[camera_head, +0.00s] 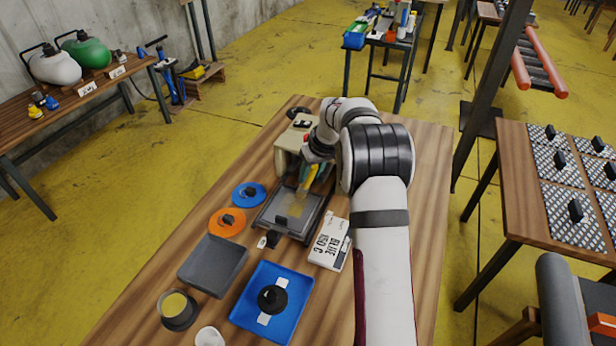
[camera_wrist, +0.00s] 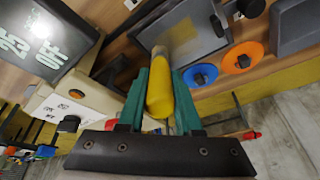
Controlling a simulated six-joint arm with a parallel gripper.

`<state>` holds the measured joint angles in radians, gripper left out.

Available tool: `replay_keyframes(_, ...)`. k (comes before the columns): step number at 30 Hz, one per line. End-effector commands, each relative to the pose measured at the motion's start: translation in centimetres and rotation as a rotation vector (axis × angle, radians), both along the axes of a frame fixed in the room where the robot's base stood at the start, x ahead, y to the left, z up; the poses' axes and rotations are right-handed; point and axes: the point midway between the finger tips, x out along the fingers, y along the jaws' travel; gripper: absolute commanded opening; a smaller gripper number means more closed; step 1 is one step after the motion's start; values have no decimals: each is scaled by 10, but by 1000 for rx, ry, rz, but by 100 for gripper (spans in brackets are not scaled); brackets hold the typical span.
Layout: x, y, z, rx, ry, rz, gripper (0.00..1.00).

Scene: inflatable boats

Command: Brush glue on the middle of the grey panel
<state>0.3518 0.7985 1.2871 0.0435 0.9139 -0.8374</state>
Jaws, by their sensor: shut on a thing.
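A grey panel (camera_head: 287,211) lies in a dark frame on the wooden table, in front of a beige machine. It also shows in the wrist view (camera_wrist: 207,32). My gripper (camera_head: 318,175) is shut on the yellow handle of a brush (camera_wrist: 160,92), between its green fingers (camera_wrist: 160,75). The brush points down over the panel. A yellowish patch (camera_wrist: 181,36) shows near the panel's middle, at the brush's far end. I cannot tell bristles from glue there, or whether the brush touches. A dark pot with yellow contents (camera_head: 177,306) stands at the front left.
The beige machine (camera_head: 287,161) stands close behind the panel. Blue (camera_head: 249,194) and orange (camera_head: 227,222) discs and a dark grey tray (camera_head: 213,265) lie to the left. A blue tray (camera_head: 246,312) holding a black fitting is in front. A white label card (camera_head: 328,243) lies right.

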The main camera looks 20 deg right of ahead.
Motion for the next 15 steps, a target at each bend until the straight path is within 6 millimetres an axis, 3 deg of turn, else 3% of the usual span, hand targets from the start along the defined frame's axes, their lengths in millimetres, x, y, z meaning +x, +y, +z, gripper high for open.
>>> replay_keyframes(5,0,0,4,0,-1,1,0)
replay_keyframes(15,0,0,51,-2,-3,1,0)
